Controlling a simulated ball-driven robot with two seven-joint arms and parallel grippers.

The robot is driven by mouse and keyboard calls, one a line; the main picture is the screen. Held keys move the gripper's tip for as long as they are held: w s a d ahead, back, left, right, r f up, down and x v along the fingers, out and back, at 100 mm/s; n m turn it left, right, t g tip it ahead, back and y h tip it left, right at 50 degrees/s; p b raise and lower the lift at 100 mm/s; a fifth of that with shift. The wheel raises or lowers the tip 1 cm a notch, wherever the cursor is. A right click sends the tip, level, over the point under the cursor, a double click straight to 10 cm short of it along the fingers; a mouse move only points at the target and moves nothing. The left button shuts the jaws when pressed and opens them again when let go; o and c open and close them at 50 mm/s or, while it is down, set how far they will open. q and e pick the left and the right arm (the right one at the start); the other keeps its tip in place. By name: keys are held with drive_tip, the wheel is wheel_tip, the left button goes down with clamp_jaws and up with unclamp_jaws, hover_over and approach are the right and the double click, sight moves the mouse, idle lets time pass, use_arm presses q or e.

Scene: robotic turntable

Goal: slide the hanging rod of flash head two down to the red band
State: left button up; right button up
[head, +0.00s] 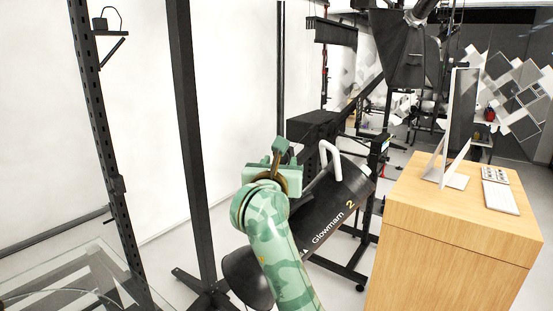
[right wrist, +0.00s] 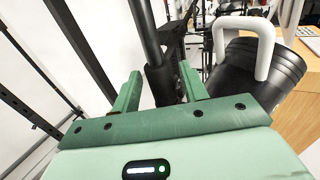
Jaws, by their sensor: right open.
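A thin dark upright rod (head: 281,70), likely the hanging rod, comes down towards my right gripper (head: 279,160). In the right wrist view the rod (right wrist: 144,30) meets a thicker black sleeve (right wrist: 160,82). My right gripper (right wrist: 160,90) is open, its fingers either side of the sleeve; contact is unclear. I cannot make out a red band on the rod.
A thick black post (head: 190,130) and a perforated upright (head: 95,110) stand at the left. A wooden desk (head: 440,245) with a monitor and keyboard (head: 500,197) is at the right. Black stand frames (head: 335,262) crowd behind the flash head. White backdrop fills the left.

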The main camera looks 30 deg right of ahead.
drive_tip(key=shift+d, duration=0.2)
use_arm(q)
drive_tip(key=shift+s, duration=0.25)
use_arm(e)
drive_tip(key=shift+s+a+r, duration=0.1)
drive_tip(key=shift+c, duration=1.2)
clamp_jaws()
wheel_tip(320, 180, down, 6)
drive_tip(key=b, duration=0.4)
drive_tip(key=shift+r, duration=0.45)
use_arm(q)
wheel_tip(320, 180, down, 4)
drive_tip(key=shift+r, duration=0.15)
use_arm(e)
drive_tip(key=shift+o, duration=1.2)
unclamp_jaws()
